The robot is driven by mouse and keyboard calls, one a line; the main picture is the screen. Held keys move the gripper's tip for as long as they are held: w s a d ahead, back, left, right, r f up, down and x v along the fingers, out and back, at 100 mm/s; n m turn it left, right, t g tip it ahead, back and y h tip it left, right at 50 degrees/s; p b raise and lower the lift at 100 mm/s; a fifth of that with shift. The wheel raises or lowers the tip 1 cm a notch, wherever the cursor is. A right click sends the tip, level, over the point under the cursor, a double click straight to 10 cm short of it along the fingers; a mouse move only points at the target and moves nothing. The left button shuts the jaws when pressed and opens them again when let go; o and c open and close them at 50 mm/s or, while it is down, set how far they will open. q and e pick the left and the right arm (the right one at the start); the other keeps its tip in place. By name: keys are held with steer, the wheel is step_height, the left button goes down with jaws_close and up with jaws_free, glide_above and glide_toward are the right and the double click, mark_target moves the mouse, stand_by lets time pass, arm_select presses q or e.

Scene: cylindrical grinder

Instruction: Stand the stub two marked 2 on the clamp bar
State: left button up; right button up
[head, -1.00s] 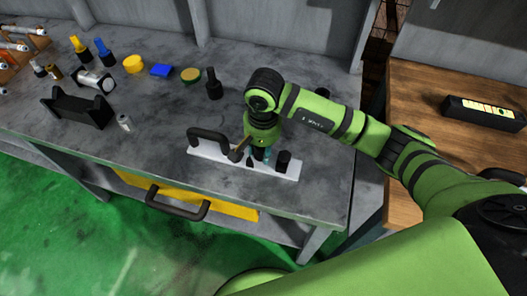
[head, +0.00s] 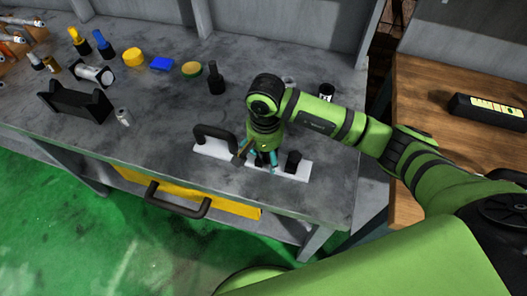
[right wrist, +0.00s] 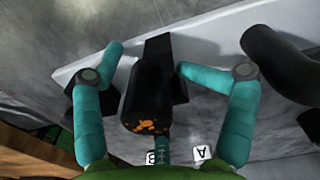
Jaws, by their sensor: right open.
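The white clamp bar (head: 211,150) lies on the grey bench with a black handle (head: 212,134) at its left end. A black stub (head: 293,161) stands on its right part. My right gripper (head: 262,164) is low over the middle of the bar, fingers down. In the right wrist view, its teal fingers (right wrist: 149,63) are spread on either side of a black cylindrical stub (right wrist: 152,85). An orange mark is on the stub's near end; I cannot read it. I see a gap on both sides. My left gripper is not in view.
Label cards A (right wrist: 203,153) and B (right wrist: 152,158) show near the wrist. A black cradle (head: 75,102), a small silver cylinder (head: 122,116), a black bottle (head: 216,80) and a yellow puck (head: 133,57) stand on the bench.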

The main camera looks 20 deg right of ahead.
steer(key=shift+d, duration=0.1)
stand_by(0.4)
steer(key=shift+r, duration=0.15)
steer(key=shift+w+r+p, duration=0.2)
steer(key=shift+r+p, duration=0.6)
steer(key=shift+p, duration=0.4)
steer(key=shift+w+r+b, duration=0.1)
steer(key=shift+r+b, duration=0.55)
steer(key=shift+b, duration=0.1)
step_height(320, 180, up, 9)
steer(key=shift+f+b, duration=0.15)
steer(key=shift+b, duration=0.85)
steer(key=shift+s+r, duration=0.2)
steer(key=shift+r, duration=0.5)
